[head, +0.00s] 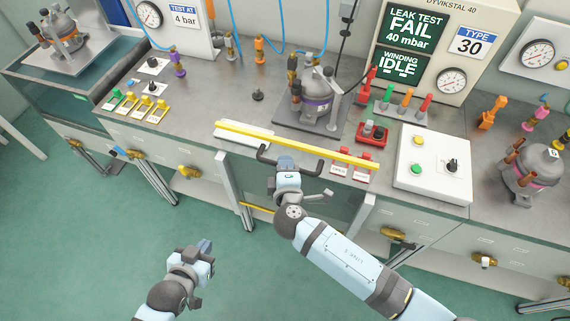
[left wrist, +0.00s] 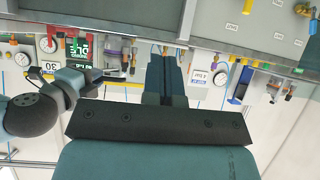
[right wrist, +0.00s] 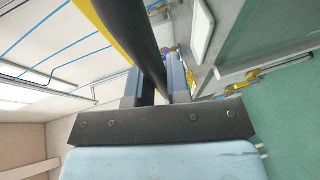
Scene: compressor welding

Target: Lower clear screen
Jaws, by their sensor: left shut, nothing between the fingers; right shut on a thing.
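The clear screen has a yellow top bar (head: 300,147) that slants across the front of the middle bench in the head view. A dark handle (head: 318,166) is fixed along it. The see-through pane itself is hard to make out. My right gripper (head: 287,172) is shut on the handle, near its middle. In the right wrist view the handle (right wrist: 138,35) passes between the fingers, with the yellow bar (right wrist: 98,25) beside it. My left gripper (head: 205,254) is shut and empty, low over the floor in front of the bench, apart from the screen.
Behind the bar stands a compressor (head: 318,97) on a dark plate. A white button box (head: 432,163) and a red block (head: 372,134) lie to its right. Grey posts (head: 234,190) stand at the bench front. The green floor (head: 80,235) at left is clear.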

